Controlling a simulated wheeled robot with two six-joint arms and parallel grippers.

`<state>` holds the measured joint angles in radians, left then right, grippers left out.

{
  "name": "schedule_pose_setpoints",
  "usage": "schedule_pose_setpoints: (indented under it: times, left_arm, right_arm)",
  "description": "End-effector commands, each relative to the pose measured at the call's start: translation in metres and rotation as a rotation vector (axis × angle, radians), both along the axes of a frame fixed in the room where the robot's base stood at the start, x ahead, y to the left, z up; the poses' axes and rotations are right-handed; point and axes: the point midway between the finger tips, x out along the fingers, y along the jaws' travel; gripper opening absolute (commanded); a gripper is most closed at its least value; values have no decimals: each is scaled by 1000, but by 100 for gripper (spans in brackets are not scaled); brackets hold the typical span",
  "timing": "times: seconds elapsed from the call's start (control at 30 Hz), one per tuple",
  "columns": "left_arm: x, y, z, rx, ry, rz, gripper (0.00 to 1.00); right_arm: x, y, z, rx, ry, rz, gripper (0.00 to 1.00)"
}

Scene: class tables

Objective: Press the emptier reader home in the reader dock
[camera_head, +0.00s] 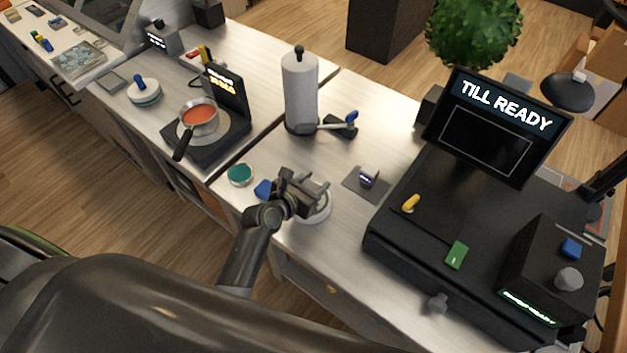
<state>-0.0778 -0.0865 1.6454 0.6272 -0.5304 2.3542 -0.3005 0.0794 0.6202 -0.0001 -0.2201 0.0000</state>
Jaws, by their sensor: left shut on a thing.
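My left gripper (311,193) is over the front of the middle counter. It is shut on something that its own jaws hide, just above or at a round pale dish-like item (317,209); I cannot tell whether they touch. A black box with a green lit line (530,306), a blue piece and a grey knob stands at the right. I cannot tell which of these is a reader or the reader dock. My right gripper is not in view.
A black till (420,250) with a screen (497,122) reading TILL READY fills the right. A blue piece (263,189) and a teal-topped round item (240,174) lie left of the gripper. Behind stand a paper roll (300,90) and a pan (201,116) on a burner.

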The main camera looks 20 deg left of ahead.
Motion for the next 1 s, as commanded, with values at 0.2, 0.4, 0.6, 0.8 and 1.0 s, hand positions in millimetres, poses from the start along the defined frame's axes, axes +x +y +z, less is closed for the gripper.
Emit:
schedule_pose_setpoints:
  times: [0.2, 0.4, 0.6, 0.8, 1.0]
  left_arm:
    - [0, 0, -6, 0, -1, 0, 18]
    - [0, 0, -11, -2, -2, 0, 18]
    - [0, 0, -12, 0, -1, 0, 52]
    - [0, 0, -13, 0, -1, 0, 67]
    - [-1, 0, -13, 0, 0, 0, 67]
  right_arm:
    - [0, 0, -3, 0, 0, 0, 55]
    - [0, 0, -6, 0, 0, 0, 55]
    - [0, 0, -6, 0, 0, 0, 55]
    - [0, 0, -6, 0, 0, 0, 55]
    - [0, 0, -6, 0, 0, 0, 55]
